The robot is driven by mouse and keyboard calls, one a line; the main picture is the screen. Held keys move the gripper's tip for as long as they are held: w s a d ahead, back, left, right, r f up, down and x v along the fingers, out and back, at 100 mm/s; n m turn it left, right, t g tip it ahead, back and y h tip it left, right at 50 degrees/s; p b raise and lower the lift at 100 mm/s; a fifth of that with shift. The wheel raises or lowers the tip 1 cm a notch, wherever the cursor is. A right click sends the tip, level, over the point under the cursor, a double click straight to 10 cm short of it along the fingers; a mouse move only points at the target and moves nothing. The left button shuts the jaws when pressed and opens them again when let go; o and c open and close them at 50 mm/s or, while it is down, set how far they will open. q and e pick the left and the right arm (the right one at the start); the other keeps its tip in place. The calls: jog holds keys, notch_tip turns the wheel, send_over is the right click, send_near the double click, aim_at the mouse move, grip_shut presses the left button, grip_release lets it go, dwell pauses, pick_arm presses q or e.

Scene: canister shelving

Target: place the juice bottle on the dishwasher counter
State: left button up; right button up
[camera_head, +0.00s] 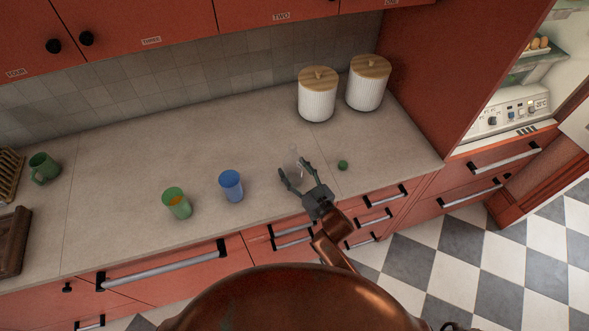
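My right gripper (294,170) is over the counter (130,150), near its front edge, with its two fingers spread apart. A faint, clear object (297,156) shows at the fingertips; it may be a glass or a bottle, and I cannot tell whether the fingers touch it. A small round green thing (342,165) lies just right of the gripper; it could be a cap or a fruit. I see no thing that is clearly a juice bottle. My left gripper is not in view.
A blue cup (231,186) and a green cup (176,203) with orange contents stand left of the gripper. Two white canisters (317,98) (366,84) with wooden lids stand behind. A green mug (43,167) is far left.

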jog(key=shift+o, duration=0.7)
jog(key=shift+r, duration=0.2)
jog(key=v, duration=1.2)
jog(key=shift+f, duration=0.1)
